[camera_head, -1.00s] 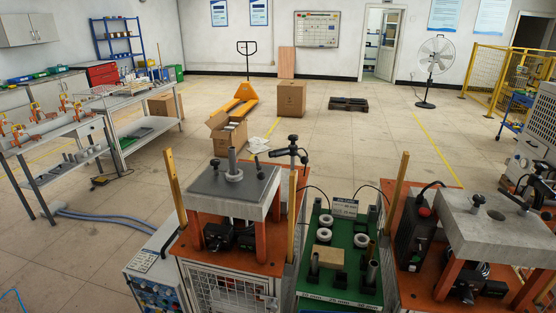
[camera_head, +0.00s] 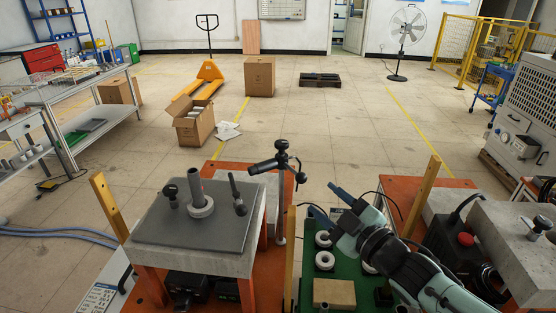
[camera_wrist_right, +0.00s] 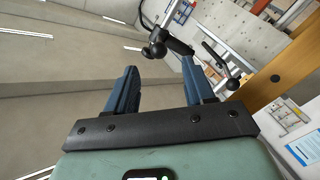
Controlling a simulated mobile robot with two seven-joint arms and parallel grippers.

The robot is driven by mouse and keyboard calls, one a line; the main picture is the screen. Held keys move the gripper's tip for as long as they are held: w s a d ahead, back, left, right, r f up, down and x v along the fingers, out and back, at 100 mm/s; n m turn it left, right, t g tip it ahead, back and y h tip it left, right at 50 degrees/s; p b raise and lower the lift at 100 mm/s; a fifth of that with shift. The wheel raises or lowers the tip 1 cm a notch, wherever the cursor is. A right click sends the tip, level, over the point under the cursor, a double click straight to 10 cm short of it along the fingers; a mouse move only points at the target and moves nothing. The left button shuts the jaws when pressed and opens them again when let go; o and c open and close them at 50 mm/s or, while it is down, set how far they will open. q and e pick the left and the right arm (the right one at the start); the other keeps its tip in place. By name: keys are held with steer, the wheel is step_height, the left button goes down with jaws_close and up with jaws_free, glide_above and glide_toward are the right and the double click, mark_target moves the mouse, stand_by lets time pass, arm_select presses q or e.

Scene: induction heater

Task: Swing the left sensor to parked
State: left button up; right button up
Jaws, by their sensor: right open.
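The left sensor (camera_head: 278,160) is a black head with knobs on a thin post at the right rear of the left heater (camera_head: 190,215). Its barrel points left, toward the grey plate. My right gripper (camera_head: 326,202) is open and empty, to the right of the sensor and nearer me, with blue fingers aimed up and left. In the right wrist view, the gripper (camera_wrist_right: 160,78) shows two parted fingers, with the sensor's black knob (camera_wrist_right: 153,48) beyond the gap between them. The gripper looks apart from it. My left gripper is out of view.
A grey ring with a pin (camera_head: 201,205) stands on the left heater's plate. Yellow posts (camera_head: 110,205) rise beside the heaters. A green tray (camera_head: 300,270) with white rings and a block lies under my right arm. The right heater (camera_head: 515,240) stands at right.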

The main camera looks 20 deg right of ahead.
mark_target(293, 169)
steer(key=x, duration=0.8)
steer(key=p+x, duration=0.1)
steer(key=x, duration=0.4)
steer(key=shift+r, duration=0.35)
steer(key=shift+s, duration=0.1)
jaws_close()
